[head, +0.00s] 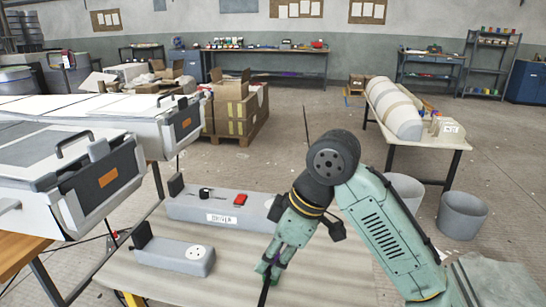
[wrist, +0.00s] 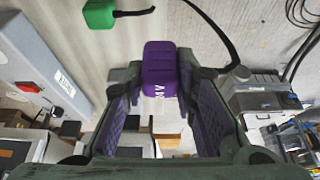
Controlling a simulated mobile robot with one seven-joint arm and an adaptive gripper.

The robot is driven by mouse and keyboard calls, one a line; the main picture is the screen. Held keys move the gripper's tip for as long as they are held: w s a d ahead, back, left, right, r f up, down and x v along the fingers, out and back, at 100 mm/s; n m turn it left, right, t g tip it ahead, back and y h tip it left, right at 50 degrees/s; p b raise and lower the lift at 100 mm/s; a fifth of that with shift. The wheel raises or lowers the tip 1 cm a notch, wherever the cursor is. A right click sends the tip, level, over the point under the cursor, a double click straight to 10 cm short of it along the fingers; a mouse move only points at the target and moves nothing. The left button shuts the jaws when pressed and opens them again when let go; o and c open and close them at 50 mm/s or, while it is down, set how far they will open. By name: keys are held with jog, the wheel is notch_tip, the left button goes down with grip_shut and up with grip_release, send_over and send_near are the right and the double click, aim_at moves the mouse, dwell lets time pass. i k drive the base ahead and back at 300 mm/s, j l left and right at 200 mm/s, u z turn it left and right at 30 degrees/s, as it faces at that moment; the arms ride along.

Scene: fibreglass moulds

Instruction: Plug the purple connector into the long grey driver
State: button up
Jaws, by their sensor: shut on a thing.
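The purple connector (wrist: 160,70) sits between the fingers of my gripper (wrist: 160,100) in the wrist view, and the fingers are shut on it. In the head view my gripper (head: 270,266) hangs in front of the long grey driver, over the table, with a black cable below it. The connector is mostly hidden there. The long grey driver (head: 185,208) lies on the table, with a label, a black knob and a red switch. Its right end is partly covered by my arm. A grey body with a label, seemingly this driver (wrist: 45,50), shows at left in the wrist view. The connector is apart from it.
A shorter grey driver (head: 173,257) with a round white socket lies at the table's front left. A green connector (wrist: 100,14) on a black cable shows at the top of the wrist view. The pale table (head: 330,280) is bare at right. Large grey cases (head: 90,180) stand at left.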

aim_at(183, 203)
jog(key=i, duration=1.05)
